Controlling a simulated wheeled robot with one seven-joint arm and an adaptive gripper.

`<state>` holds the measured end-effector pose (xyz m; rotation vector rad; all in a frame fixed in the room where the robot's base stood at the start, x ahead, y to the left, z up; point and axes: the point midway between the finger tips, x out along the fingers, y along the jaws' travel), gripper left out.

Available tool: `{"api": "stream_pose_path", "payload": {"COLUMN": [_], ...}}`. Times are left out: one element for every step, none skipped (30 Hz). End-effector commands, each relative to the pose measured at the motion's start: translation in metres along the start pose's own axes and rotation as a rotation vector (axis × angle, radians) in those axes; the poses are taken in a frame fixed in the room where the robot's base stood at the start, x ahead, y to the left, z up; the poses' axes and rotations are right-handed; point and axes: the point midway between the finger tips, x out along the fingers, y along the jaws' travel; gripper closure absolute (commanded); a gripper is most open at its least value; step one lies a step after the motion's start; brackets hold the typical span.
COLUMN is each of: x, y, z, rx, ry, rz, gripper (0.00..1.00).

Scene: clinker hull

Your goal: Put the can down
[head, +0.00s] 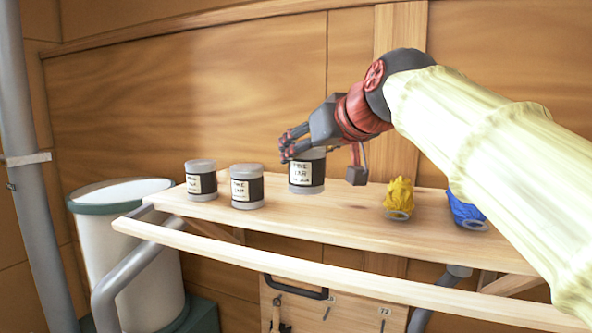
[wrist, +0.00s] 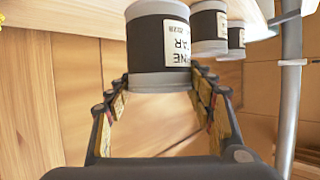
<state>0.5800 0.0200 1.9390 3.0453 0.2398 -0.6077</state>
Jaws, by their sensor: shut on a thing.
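In the wrist view the same can (wrist: 158,45) sits between the two fingers of my gripper (wrist: 161,82). I cannot tell whether its base touches the shelf or hangs just above it. Two similar cans stand upright on the shelf to its left, a nearer one (head: 247,188) and one at the far left (head: 201,181).
A yellow crumpled item (head: 398,198) and a blue one (head: 466,211) lie to the right on the shelf. A wooden rail (head: 330,278) runs along the front. A white bin (head: 125,250) stands at the left beside a grey pipe (head: 32,170). Shelf between held can and yellow item is bare.

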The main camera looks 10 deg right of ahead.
Motion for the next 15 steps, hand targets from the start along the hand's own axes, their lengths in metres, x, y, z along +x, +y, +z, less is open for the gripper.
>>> {"api": "stream_pose_path", "payload": {"x": [0.004,0.006,0.008,0.009,0.011,0.013,0.015,0.019,0.023,0.024,0.025,0.027,0.028,0.029,0.030], "y": [0.002,0.003,0.004,0.004,0.005,0.006,0.007,0.008,0.010,0.009,0.009,0.009,0.009,0.009,0.009], "z": [0.002,0.003,0.004,0.005,0.006,0.007,0.009,0.011,0.014,0.017,0.022,0.027,0.030,0.033,0.036], "rx": [0.000,0.001,0.000,0.000,0.000,0.000,-0.001,0.000,0.001,0.001,0.001,0.000,0.000,0.001,0.001], "ry": [0.002,0.003,0.004,0.004,0.004,0.003,0.002,0.001,0.000,0.001,0.001,-0.001,0.001,0.001,0.003], "rz": [0.001,0.001,0.000,0.000,0.000,0.000,0.000,0.000,0.000,-0.001,0.000,0.000,0.000,0.000,0.000], "gripper": [0.87,0.87,0.87,0.87,0.87,0.87,0.87,0.87,0.87,0.87,0.87,0.87,0.87,0.87,0.87]}}
